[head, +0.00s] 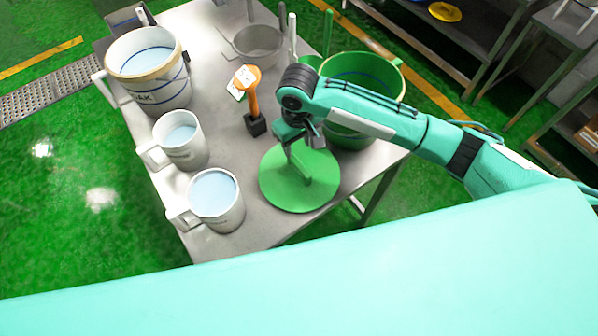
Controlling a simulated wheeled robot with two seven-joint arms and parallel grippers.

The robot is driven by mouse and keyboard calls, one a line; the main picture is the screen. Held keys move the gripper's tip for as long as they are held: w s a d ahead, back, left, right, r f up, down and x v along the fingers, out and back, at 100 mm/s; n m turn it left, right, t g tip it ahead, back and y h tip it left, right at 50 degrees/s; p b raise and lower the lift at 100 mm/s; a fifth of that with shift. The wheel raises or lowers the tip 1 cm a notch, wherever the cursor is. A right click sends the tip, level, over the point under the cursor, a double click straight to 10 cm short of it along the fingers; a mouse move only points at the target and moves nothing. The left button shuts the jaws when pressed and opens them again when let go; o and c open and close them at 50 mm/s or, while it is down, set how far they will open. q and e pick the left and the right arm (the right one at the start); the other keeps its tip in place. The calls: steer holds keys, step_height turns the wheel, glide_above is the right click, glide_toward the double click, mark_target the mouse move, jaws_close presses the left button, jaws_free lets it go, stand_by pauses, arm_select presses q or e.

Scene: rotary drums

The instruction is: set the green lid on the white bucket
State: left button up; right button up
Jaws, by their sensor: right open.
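The green lid (277,192) is a flat round disc towards the table's front right, with a raised bar across its middle. My right gripper (298,149) is over the lid, close to this bar, and open. I cannot tell whether its fingers touch the bar or straddle it. The white bucket (168,93) stands upright at the table's back left, with a tan rim, dark lettering and a blue line inside. Its top is uncovered. My left gripper is not in view.
Two white jugs (185,154) (216,203) stand front left. An orange-topped tool (251,92) stands upright mid-table. A green bucket (346,137) is behind my right arm. A grey pot (257,46) sits at the back. Bare table (215,98) lies between the white bucket and the tool.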

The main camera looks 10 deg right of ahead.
glide_above(299, 165)
step_height(299, 165, down, 5)
steer(key=shift+a+f+p, duration=0.1)
steer(key=shift+f+p, duration=0.1)
steer(key=shift+p, duration=0.15)
steer(key=shift+f+p, duration=0.35)
steer(key=shift+f, duration=0.2)
step_height(299, 165, down, 4)
steer(key=shift+r+p, duration=0.2)
steer(key=shift+p, duration=0.45)
steer(key=shift+f, duration=0.4)
steer(key=shift+f+p, duration=0.25)
steer(key=shift+p, duration=0.05)
jaws_close()
